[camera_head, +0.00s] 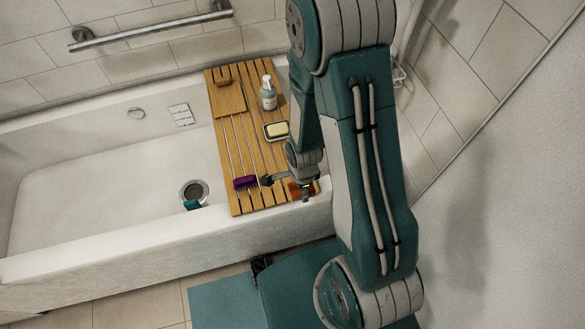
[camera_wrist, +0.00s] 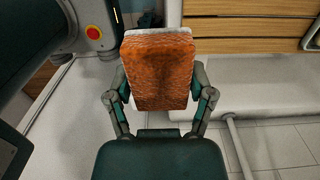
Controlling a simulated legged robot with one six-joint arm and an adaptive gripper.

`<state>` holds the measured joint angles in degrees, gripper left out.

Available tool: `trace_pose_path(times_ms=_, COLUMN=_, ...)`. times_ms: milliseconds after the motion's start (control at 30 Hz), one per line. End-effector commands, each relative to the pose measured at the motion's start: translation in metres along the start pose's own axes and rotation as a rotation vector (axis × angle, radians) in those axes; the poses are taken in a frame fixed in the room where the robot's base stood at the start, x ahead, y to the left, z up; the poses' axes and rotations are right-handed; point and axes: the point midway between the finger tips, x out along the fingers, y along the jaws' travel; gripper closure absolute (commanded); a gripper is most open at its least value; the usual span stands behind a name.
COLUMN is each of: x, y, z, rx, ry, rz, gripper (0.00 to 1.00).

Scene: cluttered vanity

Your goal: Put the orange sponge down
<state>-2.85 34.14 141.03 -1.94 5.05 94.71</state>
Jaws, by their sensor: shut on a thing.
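My gripper (camera_wrist: 158,98) is shut on the orange sponge (camera_wrist: 157,66), one finger on each side of it. In the wrist view the sponge is orange and rough with a pale edge and fills the space between the fingers. In the head view my gripper (camera_head: 290,184) is over the near right end of the wooden bath tray (camera_head: 236,188). Only a small part of the orange sponge (camera_head: 293,190) shows there, partly hidden by my gripper. I cannot tell whether the sponge touches the tray.
The tray lies across the white bathtub (camera_head: 110,185). On it are a purple brush (camera_head: 245,183), a soap dish with yellow soap (camera_head: 277,130) and a pump bottle (camera_head: 268,97). A teal item (camera_head: 192,204) lies in the tub by the drain. A metal rail (camera_head: 150,25) is on the wall.

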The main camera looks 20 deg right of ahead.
Motion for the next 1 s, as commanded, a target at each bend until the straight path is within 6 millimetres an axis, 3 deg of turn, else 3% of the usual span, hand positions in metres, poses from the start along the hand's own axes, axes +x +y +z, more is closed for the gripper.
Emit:
trace_pose_path(times_ms=433, x=0.041, y=-0.091, z=-0.011, rx=0.003, ry=-0.002, rz=0.000, gripper=0.88)
trace_pose_path(times_ms=700, x=0.084, y=-0.123, z=-0.014, rx=0.004, ry=-0.001, rz=0.000, gripper=0.88)
trace_pose_path(times_ms=867, x=0.094, y=-0.133, z=-0.015, rx=0.004, ry=-0.002, rz=0.000, gripper=0.88)
trace_pose_path(times_ms=1000, x=0.114, y=-0.136, z=-0.016, rx=0.004, ry=-0.002, rz=0.003, gripper=0.88)
